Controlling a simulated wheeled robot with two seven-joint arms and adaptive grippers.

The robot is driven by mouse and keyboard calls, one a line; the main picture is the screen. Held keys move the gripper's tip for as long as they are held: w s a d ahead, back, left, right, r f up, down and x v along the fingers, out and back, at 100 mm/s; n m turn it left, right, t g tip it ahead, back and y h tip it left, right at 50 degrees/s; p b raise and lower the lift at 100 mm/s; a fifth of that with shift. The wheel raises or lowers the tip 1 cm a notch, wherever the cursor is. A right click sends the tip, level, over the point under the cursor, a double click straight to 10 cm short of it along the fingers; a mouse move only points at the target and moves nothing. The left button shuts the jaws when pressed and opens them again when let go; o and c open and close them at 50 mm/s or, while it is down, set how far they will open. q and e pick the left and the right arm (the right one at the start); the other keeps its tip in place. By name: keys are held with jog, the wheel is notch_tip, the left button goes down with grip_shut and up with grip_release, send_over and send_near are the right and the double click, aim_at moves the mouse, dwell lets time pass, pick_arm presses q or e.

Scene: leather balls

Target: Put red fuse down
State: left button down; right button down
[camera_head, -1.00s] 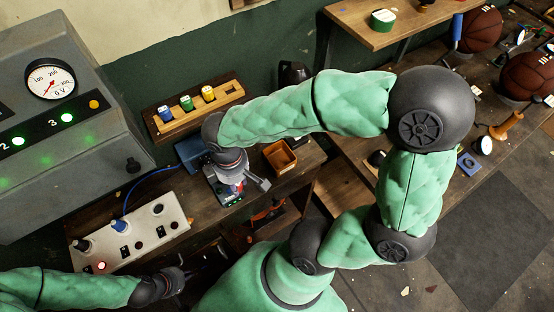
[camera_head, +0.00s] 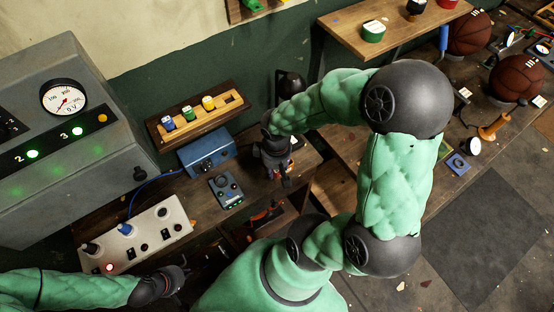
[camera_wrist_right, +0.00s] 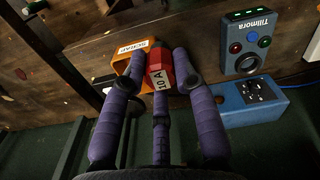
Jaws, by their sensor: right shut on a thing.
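The red fuse (camera_wrist_right: 159,62), marked 10 A, is between the fingers of my right gripper (camera_wrist_right: 160,72), which is shut on it. In the right wrist view the fuse overlaps an orange box (camera_wrist_right: 123,68) with a white label that seems to read SCRAP upside down. I cannot tell how high the fuse is over the box. In the head view my right gripper (camera_head: 281,178) hides most of the box, and the fuse cannot be made out. My left gripper (camera_head: 183,278) is low at the left; its fingers are unclear.
A blue-grey Tillmora device (camera_head: 226,191) and a blue box (camera_head: 207,153) stand left of my right gripper. A wooden rack (camera_head: 196,113) holds blue, green and yellow fuses behind. A white socket panel (camera_head: 134,238) and a grey meter cabinet (camera_head: 75,150) are further left.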

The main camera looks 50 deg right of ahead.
jog(key=w+d+f, duration=0.4)
jog(key=d+f, duration=0.1)
jog(key=w+d+f+b, duration=0.1)
jog(key=w+d+f, duration=0.1)
jog(key=f, duration=0.1)
jog(key=shift+w+d, duration=0.15)
jog(key=shift+d, duration=0.15)
jog(key=shift+w+d+f, duration=0.1)
jog(key=shift+f, duration=0.15)
jog(key=shift+f+b, duration=0.3)
jog(key=shift+f, duration=1.15)
jog(key=shift+f, duration=0.15)
jog(key=c, duration=1)
grip_release()
jog(key=shift+o, duration=0.2)
